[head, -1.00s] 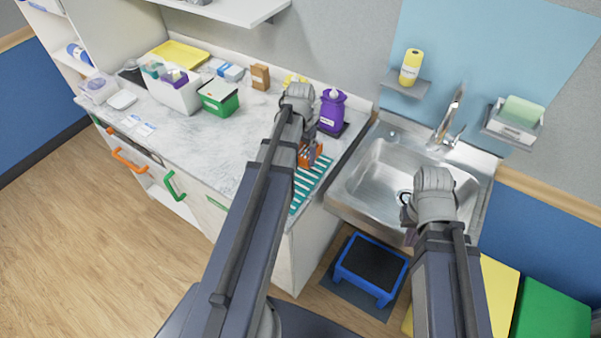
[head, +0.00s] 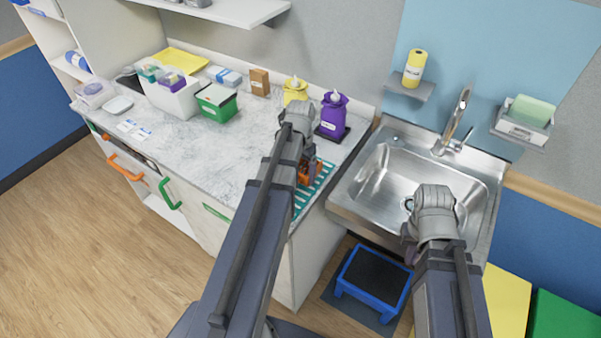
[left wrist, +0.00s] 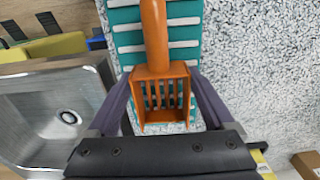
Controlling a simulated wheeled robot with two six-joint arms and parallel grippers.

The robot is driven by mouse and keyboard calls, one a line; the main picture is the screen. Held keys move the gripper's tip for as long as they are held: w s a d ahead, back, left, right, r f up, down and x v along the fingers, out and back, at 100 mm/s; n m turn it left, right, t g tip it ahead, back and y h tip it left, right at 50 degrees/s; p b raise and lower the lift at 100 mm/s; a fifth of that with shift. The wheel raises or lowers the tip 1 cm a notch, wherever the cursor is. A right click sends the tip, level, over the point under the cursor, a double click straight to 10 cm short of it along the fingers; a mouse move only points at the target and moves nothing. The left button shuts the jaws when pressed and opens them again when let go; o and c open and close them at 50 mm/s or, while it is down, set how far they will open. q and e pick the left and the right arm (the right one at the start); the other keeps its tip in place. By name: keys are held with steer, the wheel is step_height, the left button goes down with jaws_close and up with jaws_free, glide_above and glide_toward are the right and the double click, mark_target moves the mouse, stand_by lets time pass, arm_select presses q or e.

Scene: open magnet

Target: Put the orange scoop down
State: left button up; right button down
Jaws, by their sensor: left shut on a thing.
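The orange scoop (head: 311,171) has a slotted, box-shaped head and a round handle. In the left wrist view the scoop (left wrist: 161,95) sits between the two fingers of my left gripper (left wrist: 160,100), which is shut on its head. In the head view my left gripper (head: 306,158) is low over the counter's right end. The scoop is over the teal-and-white striped mat (head: 318,184); I cannot tell whether it touches it. My right gripper (head: 409,246) is in front of the sink, its fingers mostly hidden by its wrist.
The steel sink (head: 375,180) is right of the mat. A purple pump bottle (head: 333,115) and a yellow one (head: 295,91) stand behind my left gripper. A green box (head: 216,101) is further left. The counter's middle (head: 200,140) is clear. A blue step stool (head: 374,275) is below.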

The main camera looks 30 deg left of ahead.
arm_select(q)
steer(key=shift+f, duration=0.1)
steer(key=o, duration=1.1)
step_height(320, 180, up, 12)
steer(key=p, duration=1.2)
